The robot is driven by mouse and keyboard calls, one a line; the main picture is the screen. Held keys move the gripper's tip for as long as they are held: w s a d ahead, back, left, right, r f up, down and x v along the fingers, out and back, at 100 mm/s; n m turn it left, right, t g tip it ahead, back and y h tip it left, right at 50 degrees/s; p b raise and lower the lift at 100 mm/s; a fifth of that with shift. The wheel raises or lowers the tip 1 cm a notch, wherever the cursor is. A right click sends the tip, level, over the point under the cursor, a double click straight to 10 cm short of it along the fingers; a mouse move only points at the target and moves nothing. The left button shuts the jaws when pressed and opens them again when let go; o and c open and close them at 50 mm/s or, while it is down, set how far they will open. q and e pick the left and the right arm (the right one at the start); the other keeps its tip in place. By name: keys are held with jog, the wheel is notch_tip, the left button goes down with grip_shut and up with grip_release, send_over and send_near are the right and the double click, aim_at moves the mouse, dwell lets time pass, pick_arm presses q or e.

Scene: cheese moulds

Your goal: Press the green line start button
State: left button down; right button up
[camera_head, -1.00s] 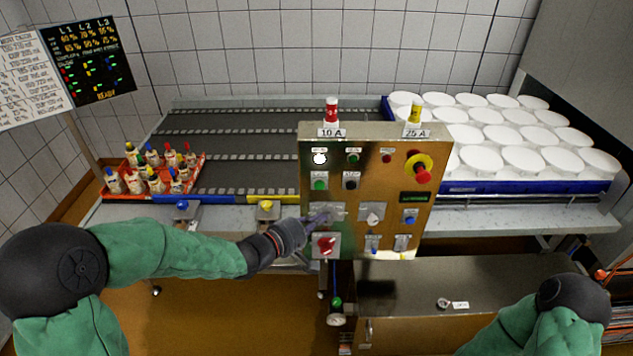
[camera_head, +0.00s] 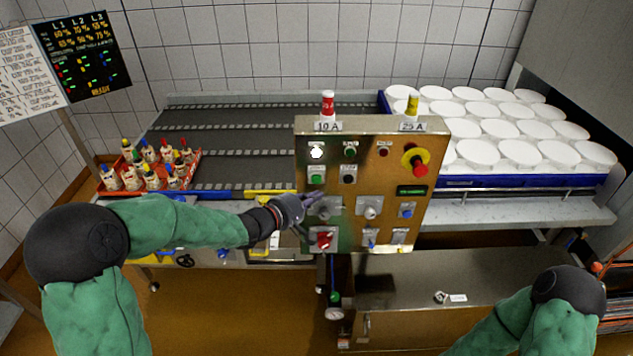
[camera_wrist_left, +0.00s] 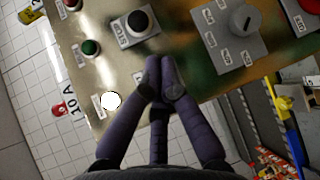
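The green start button (camera_head: 317,175) sits at the left of the steel control panel (camera_head: 392,231), below a lit white lamp (camera_head: 316,153) and beside a black button (camera_head: 348,177). My left gripper (camera_head: 313,201) is in front of the panel's left side, just below the green button in the head view. In the left wrist view its fingertips (camera_wrist_left: 164,78) are together and hold nothing. There the black button (camera_wrist_left: 139,21) and white lamp (camera_wrist_left: 111,101) show, but the fingers appear to hide the green button. I cannot tell any contact. My right gripper is out of view.
A second green light (camera_head: 350,153), a red emergency stop (camera_head: 415,160), knobs (camera_head: 369,207) and a red rotary switch (camera_head: 323,239) crowd the panel. Conveyors (camera_head: 240,150) run behind it. A bottle crate (camera_head: 190,171) stands left, white moulds (camera_head: 480,152) right.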

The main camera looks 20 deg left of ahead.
aim_at(314, 188)
pick_arm(q)
jog(key=shift+w+a+p, duration=0.2)
jog(key=shift+w+p, duration=0.3)
jog(key=shift+w, duration=0.2)
jog(key=shift+w+a+p, duration=0.2)
jog(key=shift+w+p, duration=0.25)
jog(key=shift+w, duration=0.2)
dwell(0.5)
jog(key=shift+w+a+p, duration=0.15)
jog(key=shift+w+p, duration=0.25)
jog(key=shift+p, duration=0.2)
